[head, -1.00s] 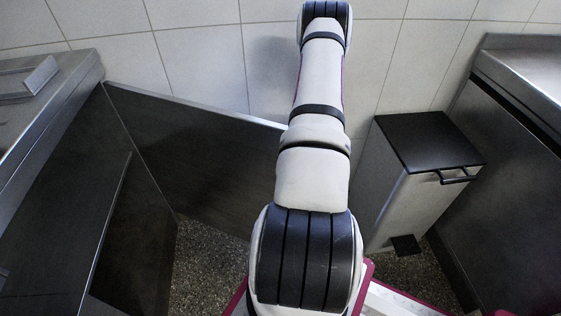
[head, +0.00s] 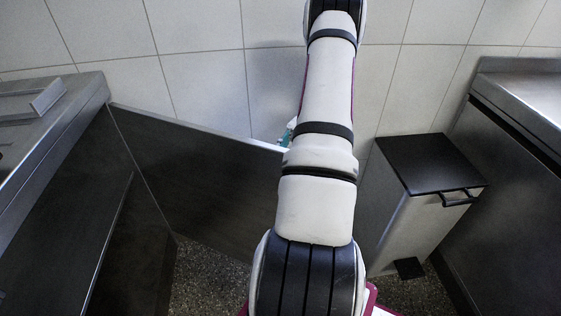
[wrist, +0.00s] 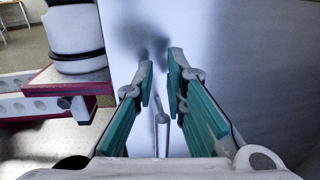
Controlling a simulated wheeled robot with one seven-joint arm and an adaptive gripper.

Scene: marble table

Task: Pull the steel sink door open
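The steel sink door (head: 205,175) stands swung out from the cabinet on the left in the head view, at an angle to it. My arm reaches across its free end. A small teal part of my gripper (head: 288,134) shows just beyond the door's top edge; the rest is hidden by my arm. In the wrist view my gripper (wrist: 160,68) has its two teal-padded fingers apart, with nothing held between the tips. A smooth pale surface carrying the gripper's shadow lies ahead. A thin upright bar (wrist: 161,133) shows between the fingers; I cannot tell if it touches them.
A steel bin with a black lid (head: 428,163) stands on the right, beside the right-hand counter (head: 520,95). The left counter (head: 75,95) adjoins the door's hinge side. The tiled wall (head: 200,60) is behind. Speckled floor (head: 210,275) shows below the door.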

